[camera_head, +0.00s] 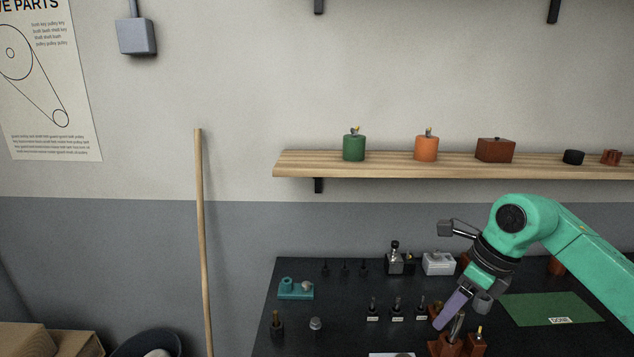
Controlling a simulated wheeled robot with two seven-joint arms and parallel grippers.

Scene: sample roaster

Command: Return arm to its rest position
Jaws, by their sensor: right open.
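My right arm (590,240), green, comes in from the right edge and bends down over the dark workbench (350,285). My right gripper (456,316) points down and left above the right half of the bench. It is open, and I see nothing held in it. A purple finger shows clearly; the rest is partly hidden by the wrist. Just below it stands a brown block (443,347) with a metal piece rising from it, close to the fingertip. I cannot tell whether they touch. My left gripper is not in view.
Several small labelled tools (397,307) stand left of the gripper. A green mat (550,309) lies right of it. A white-topped box (438,263) stands behind. A wooden shelf (380,170) with canisters spans the wall above. A pole (203,240) leans at left.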

